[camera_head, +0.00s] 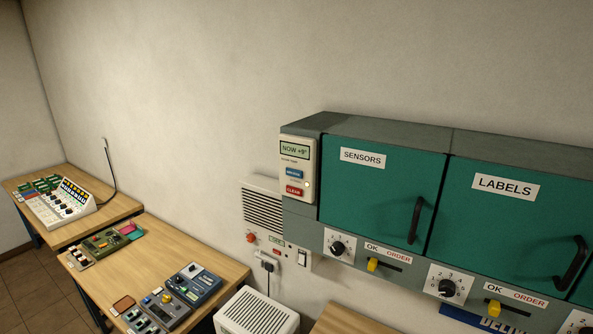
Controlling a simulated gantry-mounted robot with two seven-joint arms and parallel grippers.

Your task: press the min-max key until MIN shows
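A small pale panel unit (310,158) is fixed upright at the left end of the teal wall cabinet. Its green display (295,150) reads NOW and what looks like +9°. Below the display is a blue key (294,173), whose small lettering looks like MIN/MAX. A red key (294,190) marked CLEAR sits under it. Neither of my grippers shows in the head view, and nothing covers the panel unit or its keys.
The teal cabinet has doors labelled SENSORS (380,185) and LABELS (510,215), with black handles jutting out. Knobs and yellow sliders line its lower edge. A vented wall box (262,208) hangs left of it. Benches with devices (225,260) stand at the left.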

